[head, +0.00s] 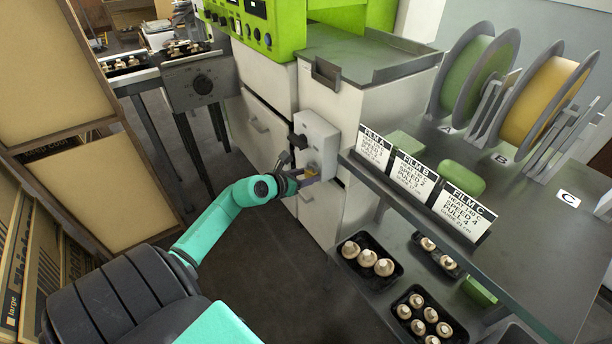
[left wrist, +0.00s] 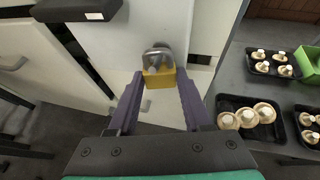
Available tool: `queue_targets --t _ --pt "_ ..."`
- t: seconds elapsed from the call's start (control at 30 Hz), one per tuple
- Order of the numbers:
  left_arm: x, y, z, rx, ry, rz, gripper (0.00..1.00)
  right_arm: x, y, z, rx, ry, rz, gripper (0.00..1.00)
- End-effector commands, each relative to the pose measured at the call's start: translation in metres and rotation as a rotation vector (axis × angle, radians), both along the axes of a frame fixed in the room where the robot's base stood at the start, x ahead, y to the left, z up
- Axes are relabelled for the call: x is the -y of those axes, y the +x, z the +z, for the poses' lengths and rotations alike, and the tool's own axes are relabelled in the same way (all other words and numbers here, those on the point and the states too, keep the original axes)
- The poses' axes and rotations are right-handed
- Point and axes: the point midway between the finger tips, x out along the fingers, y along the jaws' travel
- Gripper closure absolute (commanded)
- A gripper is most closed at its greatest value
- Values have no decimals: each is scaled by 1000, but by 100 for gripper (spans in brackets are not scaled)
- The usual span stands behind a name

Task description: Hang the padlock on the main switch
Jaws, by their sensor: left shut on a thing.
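The main switch is a pale grey box (head: 318,143) on the front of the white cabinet, with a black handle (head: 298,141). In the left wrist view the black handle (left wrist: 78,10) is at the upper left and the grey box (left wrist: 120,45) fills the top middle. My left gripper (head: 304,177) is just below the box, shut on the padlock. The padlock's yellow body (left wrist: 158,79) is between the purple fingers (left wrist: 158,88), its grey shackle upward. The shackle overlaps a small grey peg at the box's lower part; I cannot tell whether it is around it. My right gripper is out of view.
A dark grey counter (head: 530,230) with film signs (head: 412,176) stands close right of the gripper. Mushroom trays (head: 370,262) lie on the shelf below. A green machine (head: 262,25) and a conveyor (head: 135,80) are behind. The floor left of the cabinet is clear.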

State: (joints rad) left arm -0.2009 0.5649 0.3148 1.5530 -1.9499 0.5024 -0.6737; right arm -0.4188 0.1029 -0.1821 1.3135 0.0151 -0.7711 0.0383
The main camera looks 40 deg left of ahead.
Motion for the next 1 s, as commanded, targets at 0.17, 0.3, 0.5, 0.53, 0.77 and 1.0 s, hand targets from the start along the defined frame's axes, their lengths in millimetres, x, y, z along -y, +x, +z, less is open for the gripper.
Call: queue_targets --t 0.17,0.3,0.5,0.53,0.77,1.0 --pt "0 0 0 1 0 0 28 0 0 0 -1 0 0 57" --pt "0 0 0 0 0 0 16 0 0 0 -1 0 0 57" --pt "0 -1 0 -1 0 0 16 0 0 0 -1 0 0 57" --pt "0 -1 0 -1 0 0 16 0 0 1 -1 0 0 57" --pt "0 -27 14 -4 1 -2 16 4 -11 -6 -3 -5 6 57" --pt "-2 -87 42 -5 -1 0 16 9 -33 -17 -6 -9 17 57"
